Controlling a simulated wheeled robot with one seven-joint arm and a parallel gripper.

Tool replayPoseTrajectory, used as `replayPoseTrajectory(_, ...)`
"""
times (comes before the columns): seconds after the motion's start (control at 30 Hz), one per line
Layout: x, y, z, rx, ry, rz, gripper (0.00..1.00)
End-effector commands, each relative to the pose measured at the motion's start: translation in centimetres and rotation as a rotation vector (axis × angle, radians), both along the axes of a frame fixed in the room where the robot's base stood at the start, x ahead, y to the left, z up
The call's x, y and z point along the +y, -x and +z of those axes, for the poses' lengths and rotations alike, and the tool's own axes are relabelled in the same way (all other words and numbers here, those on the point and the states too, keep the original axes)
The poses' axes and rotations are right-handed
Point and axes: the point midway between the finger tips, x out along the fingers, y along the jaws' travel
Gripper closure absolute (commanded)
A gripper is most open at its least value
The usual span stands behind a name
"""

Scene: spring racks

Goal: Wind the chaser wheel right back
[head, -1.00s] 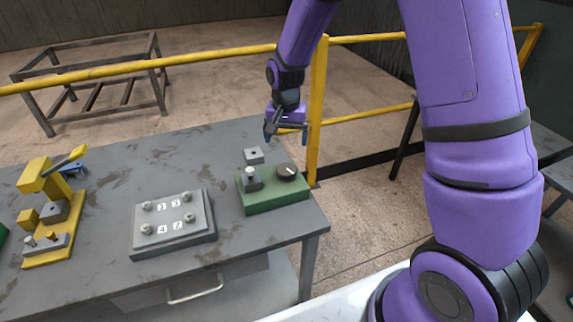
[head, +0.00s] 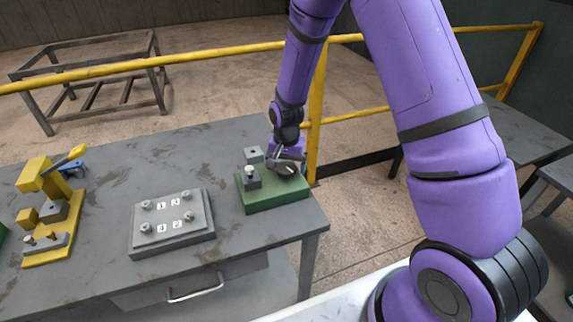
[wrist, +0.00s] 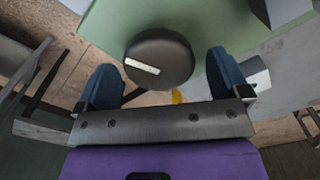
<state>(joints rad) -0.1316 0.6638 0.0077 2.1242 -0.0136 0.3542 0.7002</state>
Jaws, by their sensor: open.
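The chaser wheel looks to be the dark round wheel (head: 287,170) with a pale mark, on the right part of a green base (head: 275,197) at the table's right end. In the wrist view the wheel (wrist: 160,68) shows large, its pale bar tilted slightly. My gripper (head: 285,160) is low over the wheel in the head view. In the wrist view my gripper (wrist: 165,78) is open, one blue finger on each side of the wheel. A gap shows between the wheel and the fingers. A grey block with a pale knob (head: 250,174) stands left of the wheel on the base.
A small grey block (head: 253,154) is behind the base. A grey plate with numbered tiles and bolts (head: 172,222) and a yellow press (head: 47,205) stand to the left. A yellow rail (head: 318,120) runs close behind the table's right end.

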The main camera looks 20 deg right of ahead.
Motion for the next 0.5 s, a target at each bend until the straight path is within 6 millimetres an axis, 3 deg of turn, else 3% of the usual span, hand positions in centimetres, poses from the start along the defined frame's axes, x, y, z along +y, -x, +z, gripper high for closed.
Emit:
replayPoseTrajectory(0.23, 0.01, -0.02, -0.03, 0.0, 0.0, 0.001, 0.08)
replayPoseTrajectory(0.43, 0.01, -0.02, -0.01, 0.0, 0.0, 0.001, 0.54)
replayPoseTrajectory(0.5, 0.01, -0.02, -0.01, 0.0, 0.0, 0.001, 0.55)
